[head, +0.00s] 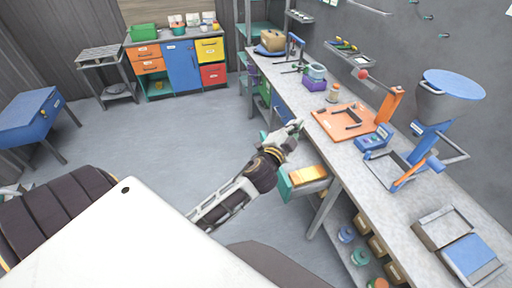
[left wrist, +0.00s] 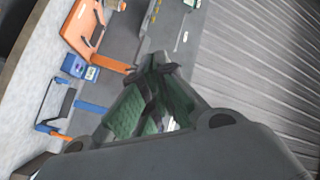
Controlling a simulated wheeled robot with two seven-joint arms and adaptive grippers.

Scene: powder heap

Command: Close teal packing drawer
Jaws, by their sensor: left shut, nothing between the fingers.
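The teal packing drawer (head: 285,187) stands pulled out from under the long workbench, with yellow-orange contents (head: 308,173) showing inside. My left gripper (head: 297,126) is shut and empty. In the head view it appears at the bench's front edge, beyond the drawer and apart from its front. My left forearm passes beside the drawer on the left. In the left wrist view the dark fingers of my left gripper (left wrist: 155,72) are together, and the drawer cannot be made out. My right gripper is not in view.
The workbench (head: 335,160) carries an orange fixture (head: 350,122), a blue device (head: 373,140) and a blue hopper stand (head: 440,105). Jars and boxes sit on a shelf below. A blue cabinet (head: 28,115) stands at left. The grey floor (head: 165,130) between is clear.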

